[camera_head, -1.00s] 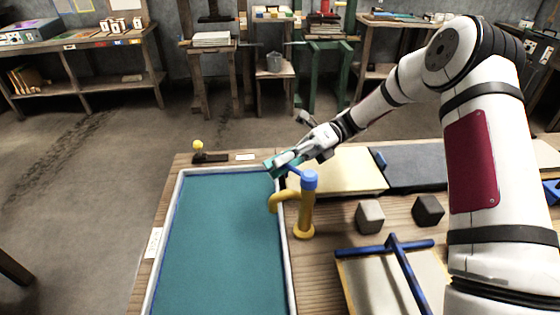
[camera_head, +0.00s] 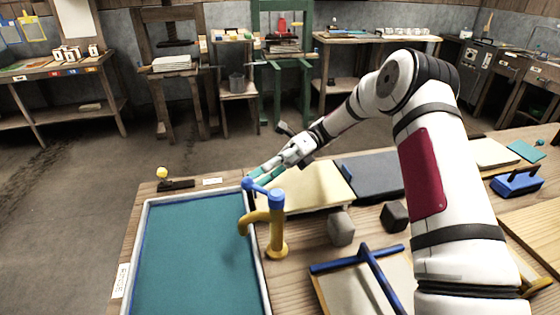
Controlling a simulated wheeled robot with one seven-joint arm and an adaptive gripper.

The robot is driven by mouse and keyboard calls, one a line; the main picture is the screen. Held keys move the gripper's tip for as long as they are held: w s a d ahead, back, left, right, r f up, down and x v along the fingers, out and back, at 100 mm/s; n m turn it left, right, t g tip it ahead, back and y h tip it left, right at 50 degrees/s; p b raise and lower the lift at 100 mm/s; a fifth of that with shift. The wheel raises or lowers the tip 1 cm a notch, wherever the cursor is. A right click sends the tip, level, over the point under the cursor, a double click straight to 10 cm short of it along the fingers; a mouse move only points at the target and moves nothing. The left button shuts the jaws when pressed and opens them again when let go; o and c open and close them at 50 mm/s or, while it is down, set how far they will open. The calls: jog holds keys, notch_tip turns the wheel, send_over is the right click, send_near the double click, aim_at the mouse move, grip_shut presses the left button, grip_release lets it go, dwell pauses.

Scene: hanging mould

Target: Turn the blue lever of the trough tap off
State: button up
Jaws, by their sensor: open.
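The trough tap (camera_head: 276,232) is yellow with a blue cap and stands at the right edge of the trough. Its blue lever (camera_head: 259,188) points from the cap to the back left, ending in a rounded knob. The trough (camera_head: 262,282) has a pale rim and teal contents, and the spout hangs over its right side. My gripper (camera_head: 259,172) is open, with its teal-tipped fingers just behind the lever's knob. I cannot tell whether a finger touches the lever.
A cream slab (camera_head: 305,192) and a grey slab (camera_head: 375,176) lie right of the tap. A black piece with a yellow ball (camera_head: 176,184) stands behind the trough.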

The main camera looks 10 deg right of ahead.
jog(key=v, duration=0.6)
jog(key=shift+d, duration=0.1)
jog(key=s+a+r+n+t+h+p, duration=0.2)
jog(key=s+r+n+t+h+p, duration=0.3)
jog(key=s+r+n+h, duration=0.65)
jog(key=s+d+r+n+t+h+p, duration=0.1)
jog(key=s+d+r+n+t, duration=0.1)
jog(key=s, duration=0.5)
jog(key=s+d+r+n+t, duration=0.2)
jog(key=s+d+n+t, duration=0.2)
jog(key=s, duration=0.4)
jog(key=s+d+r+n+t+h+p, duration=0.1)
jog(key=s+d+r+n+t, duration=0.1)
jog(key=s, duration=0.6)
jog(key=shift+d+r+n+t+h+p, duration=0.3)
jog(key=shift+d+n+t, duration=0.45)
jog(key=shift+n+t, duration=0.35)
